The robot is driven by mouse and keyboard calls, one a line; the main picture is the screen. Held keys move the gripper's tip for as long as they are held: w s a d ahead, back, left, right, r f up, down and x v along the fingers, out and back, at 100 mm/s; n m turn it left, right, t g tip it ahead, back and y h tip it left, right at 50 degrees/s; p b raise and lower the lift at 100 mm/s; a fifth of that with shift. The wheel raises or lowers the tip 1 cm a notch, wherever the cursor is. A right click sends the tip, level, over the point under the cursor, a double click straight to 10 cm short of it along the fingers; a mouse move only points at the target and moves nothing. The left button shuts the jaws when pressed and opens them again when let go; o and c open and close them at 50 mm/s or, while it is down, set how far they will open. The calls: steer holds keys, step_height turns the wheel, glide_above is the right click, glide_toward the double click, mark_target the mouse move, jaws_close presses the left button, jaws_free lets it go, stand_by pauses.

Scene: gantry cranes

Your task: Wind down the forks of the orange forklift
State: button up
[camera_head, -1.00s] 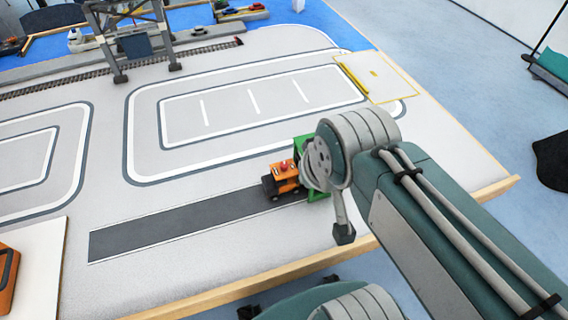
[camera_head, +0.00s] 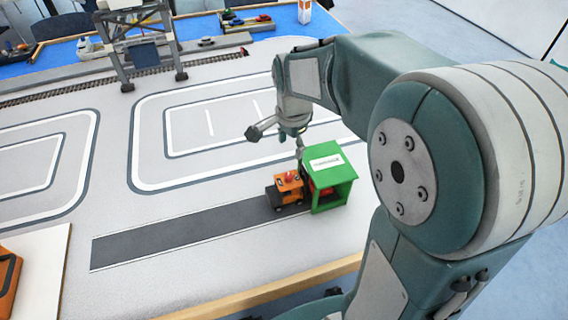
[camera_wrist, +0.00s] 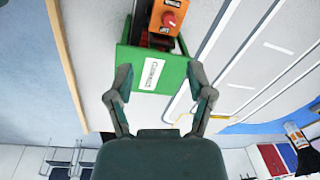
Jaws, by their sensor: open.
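The orange forklift (camera_head: 286,192) stands at the right end of a dark grey lane, beside a green box-like shelter (camera_head: 331,180) with a white label. A red knob (camera_head: 291,176) shows on its top. In the wrist view the forklift (camera_wrist: 160,15) is at the top edge, with the red knob (camera_wrist: 169,19) on an orange panel between small printed labels. My gripper (camera_wrist: 159,95) is open and empty, its fingers spread over the green shelter (camera_wrist: 150,75). In the head view my gripper (camera_head: 301,150) is above and behind the shelter, and part of it is hidden. The forks are not clearly visible.
The dark lane (camera_head: 180,232) left of the forklift is clear. A grey gantry crane (camera_head: 140,45) stands on rails at the back left. The table's wooden front edge (camera_head: 270,287) runs close by. An orange object (camera_head: 8,275) is at the far left.

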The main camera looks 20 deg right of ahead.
mark_target(288, 175)
steer(key=w+f+m, duration=0.1)
steer(key=f, duration=0.4)
steer(key=w+f+m, duration=0.1)
steer(key=f, duration=0.4)
steer(key=w+f+m+g, duration=0.1)
steer(key=f, duration=0.4)
steer(key=shift+w+d+f, duration=0.1)
steer(key=shift+w+d, duration=0.15)
steer(key=shift+d, duration=0.15)
jaws_close()
